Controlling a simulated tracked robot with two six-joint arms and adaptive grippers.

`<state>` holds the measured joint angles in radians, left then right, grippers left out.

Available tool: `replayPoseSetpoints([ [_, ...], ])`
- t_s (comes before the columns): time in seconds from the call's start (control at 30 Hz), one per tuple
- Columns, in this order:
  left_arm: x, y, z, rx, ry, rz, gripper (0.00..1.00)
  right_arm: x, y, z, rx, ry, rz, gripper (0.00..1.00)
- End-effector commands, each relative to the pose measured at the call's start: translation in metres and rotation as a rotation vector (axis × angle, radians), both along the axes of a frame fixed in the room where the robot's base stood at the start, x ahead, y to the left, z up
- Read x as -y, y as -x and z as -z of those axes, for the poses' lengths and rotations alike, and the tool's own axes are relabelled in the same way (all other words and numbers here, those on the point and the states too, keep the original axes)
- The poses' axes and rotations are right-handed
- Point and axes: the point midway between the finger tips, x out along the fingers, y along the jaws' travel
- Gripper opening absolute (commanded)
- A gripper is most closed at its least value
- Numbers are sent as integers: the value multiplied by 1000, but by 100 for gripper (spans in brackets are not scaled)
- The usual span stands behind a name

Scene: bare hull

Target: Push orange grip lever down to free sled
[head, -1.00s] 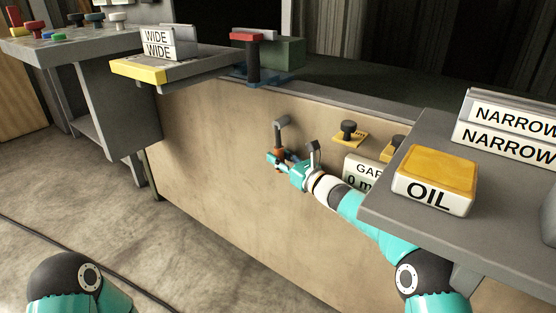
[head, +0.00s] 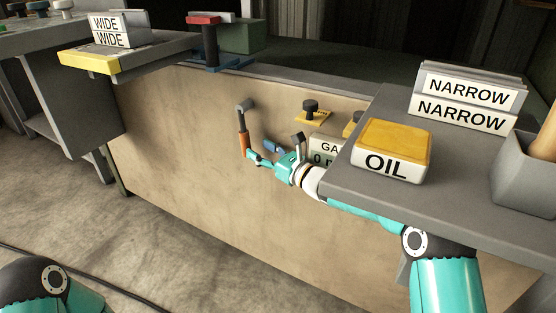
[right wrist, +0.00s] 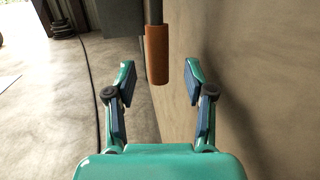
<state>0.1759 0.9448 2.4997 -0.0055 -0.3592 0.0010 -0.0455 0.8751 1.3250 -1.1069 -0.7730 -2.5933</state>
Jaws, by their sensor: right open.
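The lever hangs down from a grey pivot on the tan hull side, with its orange grip (head: 243,142) at the lower end. In the right wrist view the orange grip (right wrist: 157,55) hangs between the spread fingers, with a gap on both sides. My right gripper (head: 262,156) is open and empty, just right of and below the grip in the head view; it also shows in the right wrist view (right wrist: 160,85). My left gripper is out of view. I cannot make out which part is the sled.
A grey shelf (head: 455,205) with a yellow OIL block (head: 392,150) overhangs my right arm. A GA-marked label and dark knob (head: 310,108) sit right of the lever. A red-handled blue fixture (head: 205,45) stands on the hull edge. Open floor lies left.

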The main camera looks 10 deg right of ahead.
Motion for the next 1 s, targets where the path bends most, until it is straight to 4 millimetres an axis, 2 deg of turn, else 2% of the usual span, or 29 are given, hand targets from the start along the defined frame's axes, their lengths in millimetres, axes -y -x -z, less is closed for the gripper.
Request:
replayPoseSetpoints([
  [0.2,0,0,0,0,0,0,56,28,27,3,-1,0,2,54],
  [0.4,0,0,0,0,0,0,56,39,40,4,0,0,1,54],
  [1.0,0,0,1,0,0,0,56,41,42,4,0,0,1,54],
])
